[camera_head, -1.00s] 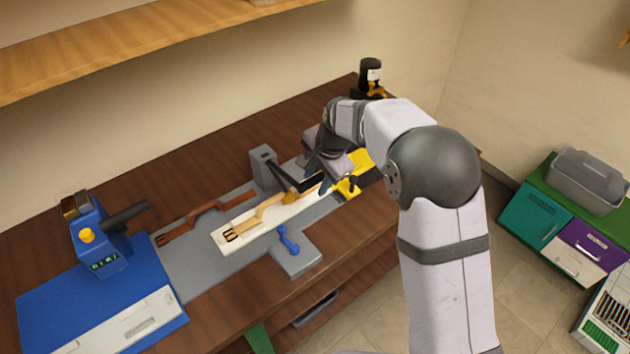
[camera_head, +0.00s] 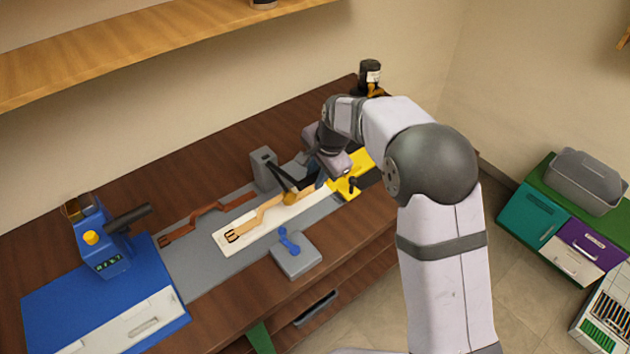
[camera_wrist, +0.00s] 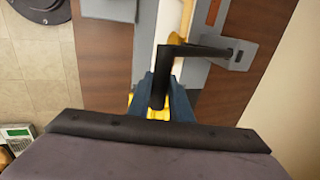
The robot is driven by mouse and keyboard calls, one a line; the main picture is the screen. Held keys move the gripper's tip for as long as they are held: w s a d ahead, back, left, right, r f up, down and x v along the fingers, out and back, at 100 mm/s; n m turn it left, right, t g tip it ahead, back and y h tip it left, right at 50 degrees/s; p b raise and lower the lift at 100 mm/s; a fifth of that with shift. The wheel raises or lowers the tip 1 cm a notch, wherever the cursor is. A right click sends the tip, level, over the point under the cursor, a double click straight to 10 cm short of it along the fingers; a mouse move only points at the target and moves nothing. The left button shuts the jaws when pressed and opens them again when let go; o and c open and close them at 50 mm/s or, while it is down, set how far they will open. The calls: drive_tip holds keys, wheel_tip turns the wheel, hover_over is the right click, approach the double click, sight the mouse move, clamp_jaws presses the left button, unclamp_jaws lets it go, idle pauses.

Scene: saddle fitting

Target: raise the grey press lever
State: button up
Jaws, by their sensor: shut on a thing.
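The grey press (camera_head: 263,171) stands on the grey mat at the back of the bench, with a dark lever arm reaching right and toward the front. In the wrist view its grey bracket (camera_wrist: 235,52) is at upper right, and the black lever (camera_wrist: 195,50) runs left from it to an upright black grip (camera_wrist: 160,85). My gripper (camera_wrist: 160,102) is shut on this grip, with a blue finger on each side. In the head view my gripper (camera_head: 316,180) is beside the press, partly hidden by my wrist. A brass-coloured piece (camera_head: 291,198) shows under the lever.
A tan strap (camera_head: 258,217) lies on a white board (camera_head: 285,216) below the lever. A brown strap (camera_head: 205,215) lies to the left. A blue-handled grey block (camera_head: 294,257), yellow fixture (camera_head: 352,178) and blue machine (camera_head: 98,240) stand around. A dark bottle (camera_head: 370,75) stands behind.

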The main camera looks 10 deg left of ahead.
drive_tip(key=shift+r, duration=0.1)
drive_tip(key=shift+w+a+r+p, duration=0.1)
drive_tip(key=shift+w+r+p, duration=0.05)
drive_tip(key=shift+r+p, duration=0.3)
drive_tip(key=shift+w+a+r+p, duration=0.1)
drive_tip(key=shift+r+p, duration=0.25)
drive_tip(key=shift+p, duration=0.05)
drive_tip(key=shift+w+a+r+p, duration=0.2)
drive_tip(key=shift+a+r+p, duration=0.05)
drive_tip(key=shift+r+p, duration=0.55)
drive_tip(key=shift+f, duration=0.1)
drive_tip(key=shift+w+a+r+p, duration=0.35)
drive_tip(key=shift+r+p, duration=0.25)
drive_tip(key=shift+p, duration=0.25)
drive_tip(key=shift+r, duration=0.15)
